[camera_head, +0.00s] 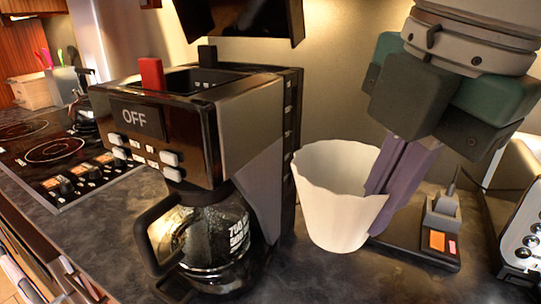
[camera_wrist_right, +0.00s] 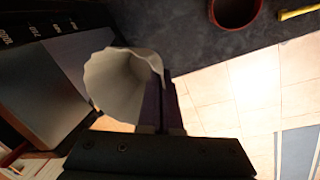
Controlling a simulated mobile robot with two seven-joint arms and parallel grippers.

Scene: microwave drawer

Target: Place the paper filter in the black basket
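The white paper filter (camera_head: 330,200) is a fluted cup, upright with its mouth up, just right of the coffee maker (camera_head: 250,125). My right gripper (camera_head: 383,188) comes down from the upper right, its purple fingers shut on the filter's right rim. In the right wrist view the filter (camera_wrist_right: 108,82) hangs at the fingers (camera_wrist_right: 160,100). I cannot tell whether its base touches the counter. A black basket (camera_head: 190,82) appears as the dark open recess in the coffee maker's top, behind a red tab; its inside is mostly hidden. My left gripper is not in view.
A glass carafe (camera_head: 215,245) sits under the coffee maker. A stove (camera_head: 55,155) is at the left. A dark scale-like device (camera_head: 425,240) and a metallic appliance (camera_head: 520,240) are at the right. The wrist view shows a red-rimmed bowl (camera_wrist_right: 236,12).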

